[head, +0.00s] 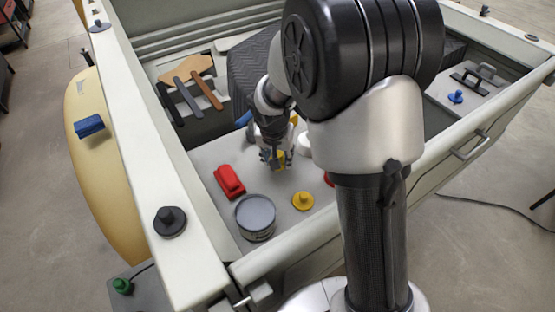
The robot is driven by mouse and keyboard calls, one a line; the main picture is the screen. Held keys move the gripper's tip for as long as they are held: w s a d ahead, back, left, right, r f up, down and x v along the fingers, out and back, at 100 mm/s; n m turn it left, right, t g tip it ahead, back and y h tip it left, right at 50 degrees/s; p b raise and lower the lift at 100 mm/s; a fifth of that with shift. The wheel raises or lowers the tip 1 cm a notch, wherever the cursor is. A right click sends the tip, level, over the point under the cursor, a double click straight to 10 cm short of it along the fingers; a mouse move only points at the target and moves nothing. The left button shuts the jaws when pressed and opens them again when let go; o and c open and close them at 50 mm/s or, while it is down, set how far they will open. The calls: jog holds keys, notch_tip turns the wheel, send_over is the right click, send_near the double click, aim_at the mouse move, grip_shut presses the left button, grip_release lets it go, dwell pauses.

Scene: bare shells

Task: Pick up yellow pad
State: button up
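A yellow pad (303,201), a round disc with a knob on top, lies on the light grey surface inside the open shell, right of the grey tin. My gripper (273,160) points down above that surface, farther back and left of this pad, apart from it. Another yellow thing (278,157) shows right at my fingertips. I cannot tell whether it is between the fingers or behind them, nor whether the fingers are open or shut. A further bit of yellow (294,118) shows behind my wrist, partly hidden by my arm.
A grey tin (255,218) and a red block-like tool (229,181) stand left of the pad. A red thing (328,180) and a white round thing (304,143) are partly hidden by my arm. The shell's pale rim (150,150) surrounds the surface.

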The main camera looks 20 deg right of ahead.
aim_at(278, 153)
notch_tip(278, 153, up, 17)
jog(key=p, duration=0.4)
jog(key=shift+r, duration=0.2)
jog(key=o, duration=0.4)
jog(key=shift+c, duration=0.2)
jog(key=c, duration=0.4)
jog(key=shift+o, duration=0.2)
